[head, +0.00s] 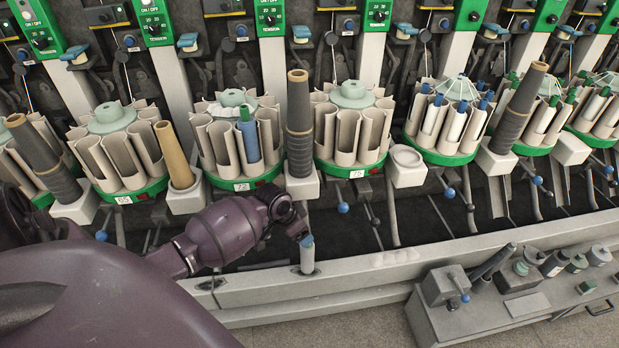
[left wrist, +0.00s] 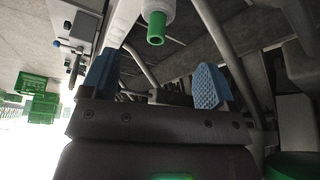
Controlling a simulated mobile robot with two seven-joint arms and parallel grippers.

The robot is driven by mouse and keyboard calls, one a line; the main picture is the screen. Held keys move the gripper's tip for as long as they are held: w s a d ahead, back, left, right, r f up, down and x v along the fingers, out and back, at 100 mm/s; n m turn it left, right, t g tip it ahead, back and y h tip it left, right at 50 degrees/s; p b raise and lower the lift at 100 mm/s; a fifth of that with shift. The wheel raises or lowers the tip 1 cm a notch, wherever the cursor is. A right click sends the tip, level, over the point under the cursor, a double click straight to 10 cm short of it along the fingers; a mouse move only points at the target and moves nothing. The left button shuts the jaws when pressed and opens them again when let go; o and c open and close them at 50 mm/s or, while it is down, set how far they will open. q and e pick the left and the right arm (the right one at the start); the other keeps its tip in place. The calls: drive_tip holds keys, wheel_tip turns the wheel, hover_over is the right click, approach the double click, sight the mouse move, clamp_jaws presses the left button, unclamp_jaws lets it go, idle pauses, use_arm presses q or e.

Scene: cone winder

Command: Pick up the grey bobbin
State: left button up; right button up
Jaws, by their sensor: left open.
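A pale grey bobbin (head: 308,262) stands upright at the machine's front rail in the head view. In the left wrist view, a pale grey bobbin with a green tube end (left wrist: 157,27) lies ahead of the gap between the fingers. My left gripper (head: 305,240) is at the bobbin's upper end in the head view, and a blue fingertip covers part of it. In the left wrist view, the two blue fingers of my left gripper (left wrist: 156,84) are apart with nothing between them. I cannot tell whether either finger touches the bobbin. My right gripper is out of view.
Round magazines (head: 350,122) of beige pockets line the machine behind my arm; one holds a blue bobbin (head: 248,140). A dark grey cone (head: 299,125) and a tan cone (head: 174,155) stand between them. A grey trolley (head: 500,300) is at the lower right, with floor beside it.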

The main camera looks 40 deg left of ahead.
sight(301, 247)
use_arm(q)
drive_tip(key=x, duration=0.2)
drive_tip(key=b+x, duration=0.1)
drive_tip(key=shift+s+f, duration=0.2)
drive_tip(key=shift+f, duration=0.05)
drive_tip(key=shift+w+f, duration=0.25)
drive_tip(key=shift+d+f, duration=0.15)
drive_tip(key=shift+f, duration=0.1)
drive_tip(key=b+x, duration=0.2)
drive_tip(key=x, duration=0.1)
drive_tip(key=shift+d+f, duration=0.2)
drive_tip(key=shift+f, duration=0.2)
drive_tip(key=shift+w+f, duration=0.2)
drive_tip(key=shift+f, duration=0.15)
drive_tip(key=shift+w, duration=0.15)
drive_tip(key=shift+r, duration=0.25)
drive_tip(key=c, duration=0.9)
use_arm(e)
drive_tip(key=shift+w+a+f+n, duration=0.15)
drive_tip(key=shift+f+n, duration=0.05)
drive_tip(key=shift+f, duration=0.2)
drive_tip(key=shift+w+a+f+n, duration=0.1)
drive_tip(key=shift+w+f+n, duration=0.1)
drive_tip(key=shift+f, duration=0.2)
